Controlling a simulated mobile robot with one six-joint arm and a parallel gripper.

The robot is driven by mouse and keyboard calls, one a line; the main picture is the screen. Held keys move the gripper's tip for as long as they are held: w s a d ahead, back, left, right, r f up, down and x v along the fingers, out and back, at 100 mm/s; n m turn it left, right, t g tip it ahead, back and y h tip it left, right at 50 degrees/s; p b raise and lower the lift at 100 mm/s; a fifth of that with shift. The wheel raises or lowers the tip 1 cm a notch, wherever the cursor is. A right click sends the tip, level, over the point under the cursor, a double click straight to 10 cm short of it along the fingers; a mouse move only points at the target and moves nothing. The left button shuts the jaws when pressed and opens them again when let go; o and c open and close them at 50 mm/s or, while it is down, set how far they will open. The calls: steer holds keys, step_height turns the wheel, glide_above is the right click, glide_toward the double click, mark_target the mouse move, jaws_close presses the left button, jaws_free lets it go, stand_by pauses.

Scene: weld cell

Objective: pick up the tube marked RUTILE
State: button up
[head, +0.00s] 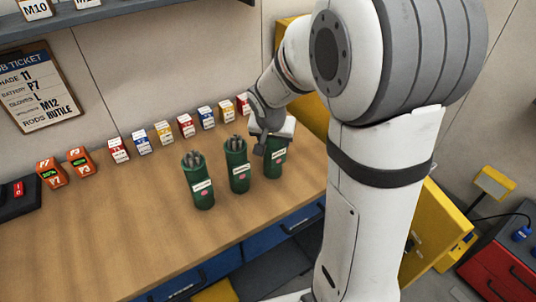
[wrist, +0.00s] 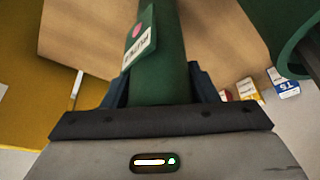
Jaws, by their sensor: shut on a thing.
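Three dark green rod tubes with white labels and a pink dot stand on the wooden bench: a left tube (head: 201,187), a middle tube (head: 238,172) and a right tube (head: 274,164). The labels are too small to read in the head view. My gripper (head: 270,142) is at the right tube and shut on it; its hand hides the tube's top. In the wrist view the held tube (wrist: 162,60) runs between the fingers of my gripper (wrist: 158,88). Its label (wrist: 139,51) is seen at a slant and I cannot read it surely. Another green tube (wrist: 268,25) shows at the upper right.
Small coloured boxes (head: 185,125) line the bench's back by the wall. Two orange batteries (head: 80,160) stand left of them. A job ticket (head: 40,85) hangs on the wall. The bench front (head: 120,240) is clear. A yellow cabinet (head: 440,225) is at the right.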

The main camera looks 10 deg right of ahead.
jaws_close()
steer(key=shift+r, duration=0.15)
